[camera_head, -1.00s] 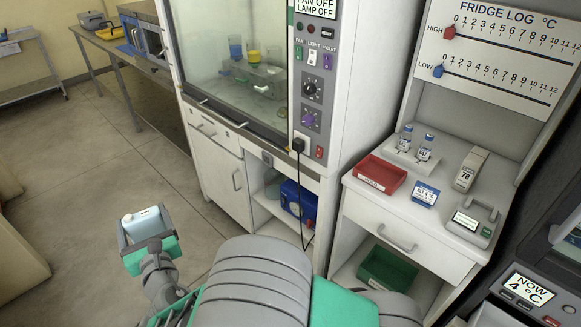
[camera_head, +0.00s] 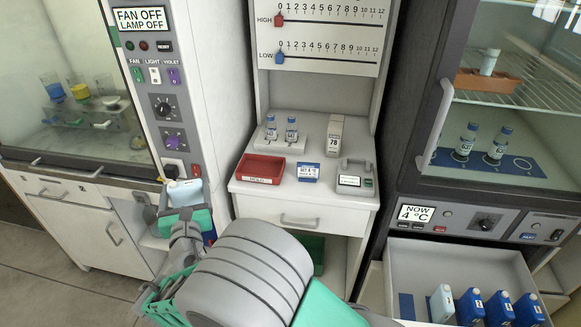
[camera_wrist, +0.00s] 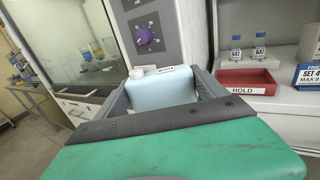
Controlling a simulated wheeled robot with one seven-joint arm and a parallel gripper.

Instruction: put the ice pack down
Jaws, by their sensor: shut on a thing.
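My gripper (camera_head: 184,206) is shut on a pale blue ice pack (camera_head: 184,192) with a white cap. It holds the pack upright in the air, in front of the hood's right side and left of the white bench. In the wrist view the ice pack (camera_wrist: 163,89) sits between the two dark fingers, its lower part hidden by the green and grey gripper body. An open drawer (camera_head: 411,258) under the fridge at the lower right holds one pale pack (camera_head: 441,303) and several dark blue packs (camera_head: 501,308) in a row.
The bench (camera_head: 331,200) bears a red HOLD tray (camera_head: 262,169), vials on a stand (camera_head: 281,142), a blue sign (camera_head: 308,172) and a grey device (camera_head: 355,180). The fridge (camera_head: 400,213) reads 4 °C, with vials behind its glass. A fume hood (camera_head: 60,150) stands at left.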

